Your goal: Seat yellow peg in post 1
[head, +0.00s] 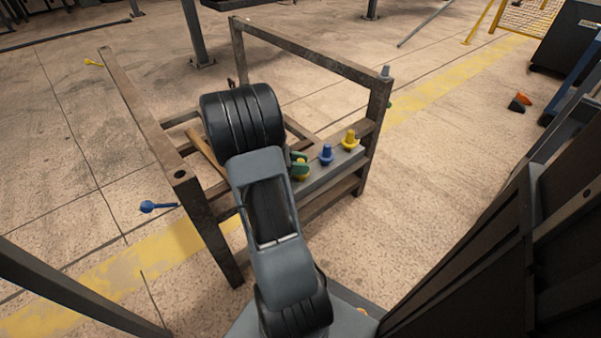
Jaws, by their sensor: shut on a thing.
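A yellow peg (349,141) stands upright on the grey ledge at the rack's right side. A bit of yellow (302,175) also shows at the ledge's near end, close under a green piece (299,158); I cannot tell whether they are one part. The rack's near left post (184,184) has a dark open hole in its top. A grey peg (386,72) stands on the right post (377,103). No post number is readable. My arm covers the middle of the rack and hides my gripper and whatever it holds.
A blue peg (327,155) stands on the grey ledge (335,166) beside the yellow one. Orange and dark pieces (521,101) lie on the floor. Open floor is right of the rack.

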